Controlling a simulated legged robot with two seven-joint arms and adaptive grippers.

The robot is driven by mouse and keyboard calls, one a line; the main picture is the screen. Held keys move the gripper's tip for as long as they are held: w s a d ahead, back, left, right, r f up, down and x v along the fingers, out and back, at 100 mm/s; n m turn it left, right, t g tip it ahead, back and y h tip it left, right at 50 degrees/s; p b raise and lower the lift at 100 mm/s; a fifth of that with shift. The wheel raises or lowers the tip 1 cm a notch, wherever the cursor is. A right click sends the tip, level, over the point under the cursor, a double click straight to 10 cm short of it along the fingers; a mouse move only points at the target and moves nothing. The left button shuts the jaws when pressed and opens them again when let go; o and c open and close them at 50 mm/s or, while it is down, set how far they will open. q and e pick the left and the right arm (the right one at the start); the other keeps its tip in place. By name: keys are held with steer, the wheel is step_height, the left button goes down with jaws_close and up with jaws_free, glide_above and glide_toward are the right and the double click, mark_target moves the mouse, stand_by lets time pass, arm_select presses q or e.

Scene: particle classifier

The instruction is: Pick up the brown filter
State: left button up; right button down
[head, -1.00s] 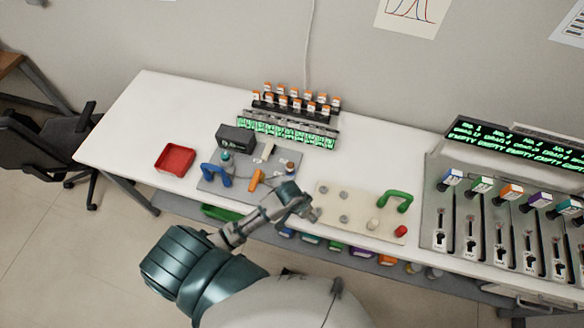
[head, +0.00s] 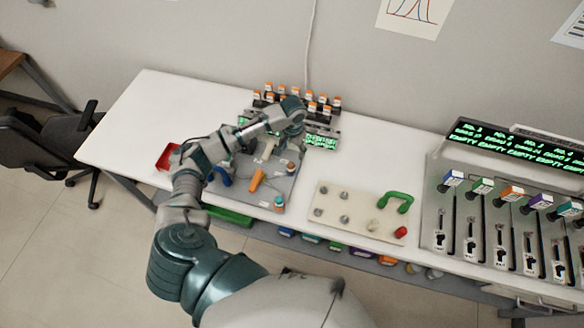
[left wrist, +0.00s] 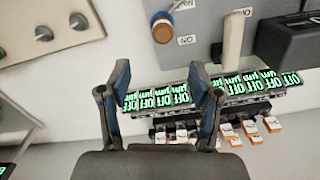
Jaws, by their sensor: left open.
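A small cylinder with a brown top and a blue body (left wrist: 162,28) stands on the grey board in the left wrist view. A small brown-topped piece (head: 290,167) shows on the board's right side in the head view. I cannot tell for sure that it is the brown filter. My left gripper (head: 293,112) is over the back of the table by the green displays, partly covering them. In the left wrist view its two fingers (left wrist: 162,88) are spread apart with nothing between them. My right gripper is not in view.
Orange-capped bottles (head: 323,107) stand in a rack behind the green displays (head: 321,142). The grey board (head: 243,187) carries an orange-handled piece (head: 257,180) and a teal piece (head: 279,203). A cream panel (head: 330,207) lies to the right. The red tray (head: 165,158) is partly hidden by my arm.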

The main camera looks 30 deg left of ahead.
arm_select(q)
glide_above(290, 164)
steer(key=f, duration=0.5)
steer(key=shift+w+d, duration=0.25)
steer(key=shift+a+f, duration=0.3)
steer(key=shift+f, duration=0.3)
steer(key=f, duration=0.4)
steer(key=shift+s+d+f+p, duration=0.2)
steer(key=shift+f+p, duration=0.05)
steer(key=shift+p, duration=0.15)
steer(key=shift+d+f, duration=0.1)
steer(key=shift+d, duration=0.1)
steer(key=c, duration=0.7)
steer(key=shift+a, duration=0.1)
steer(key=c, duration=0.4)
steer(key=shift+a, duration=0.15)
steer(key=shift+c, duration=0.4)
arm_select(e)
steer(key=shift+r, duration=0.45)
